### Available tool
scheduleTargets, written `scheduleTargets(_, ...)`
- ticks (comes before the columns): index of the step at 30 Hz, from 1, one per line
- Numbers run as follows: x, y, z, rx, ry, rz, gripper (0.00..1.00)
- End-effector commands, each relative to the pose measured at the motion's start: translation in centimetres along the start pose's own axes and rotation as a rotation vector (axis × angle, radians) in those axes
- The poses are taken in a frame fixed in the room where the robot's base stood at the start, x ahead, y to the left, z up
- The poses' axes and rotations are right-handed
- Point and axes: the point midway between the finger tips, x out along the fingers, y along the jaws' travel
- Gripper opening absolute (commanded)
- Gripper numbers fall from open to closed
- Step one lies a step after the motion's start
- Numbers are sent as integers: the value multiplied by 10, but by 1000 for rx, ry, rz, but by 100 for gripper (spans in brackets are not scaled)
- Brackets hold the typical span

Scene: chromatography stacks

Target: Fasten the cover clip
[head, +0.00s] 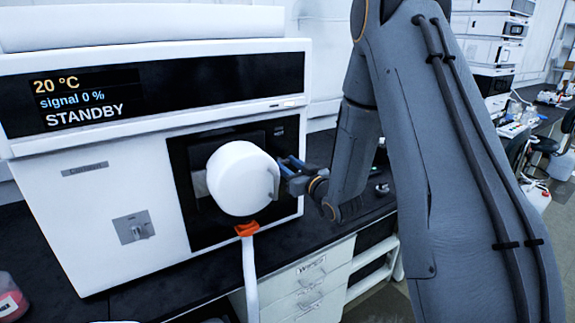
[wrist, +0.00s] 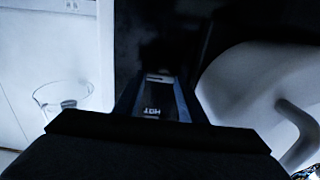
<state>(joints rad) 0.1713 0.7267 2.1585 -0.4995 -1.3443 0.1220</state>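A round white cover (head: 238,178) stands out from the black front panel (head: 186,200) of a white instrument. A pale curved handle-like piece (head: 273,182) is on its right side, and it shows grey in the wrist view (wrist: 300,125). An orange piece (head: 247,229) sits under the cover, above a white tube; I cannot tell which piece is the clip. My gripper (head: 285,165) is just right of the cover, its blue fingers pointing toward the panel. In the wrist view its fingers (wrist: 158,85) are apart, with dark panel and an upside-down "HOT" label between them.
The display (head: 85,100) reads 20 °C, signal 0 %, STANDBY. A small latch or switch plate (head: 133,228) is at lower left of the front. A clear round vessel (wrist: 62,98) shows at left in the wrist view. White drawers (head: 305,285) stand below the dark bench.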

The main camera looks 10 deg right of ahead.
Motion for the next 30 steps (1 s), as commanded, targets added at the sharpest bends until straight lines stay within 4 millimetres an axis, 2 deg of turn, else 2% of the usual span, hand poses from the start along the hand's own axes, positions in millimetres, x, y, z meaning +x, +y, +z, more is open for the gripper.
scheduleTargets(1, 0, 0, 0, 0, 0, 0, 28)
scheduleTargets(4, 0, 0, 0, 0, 0, 0, 12)
scheduleTargets(17, 0, 0, 0, -95, 3, 0, 12)
scheduleTargets(30, 1, -2, 0, -471, 4, 1, 12)
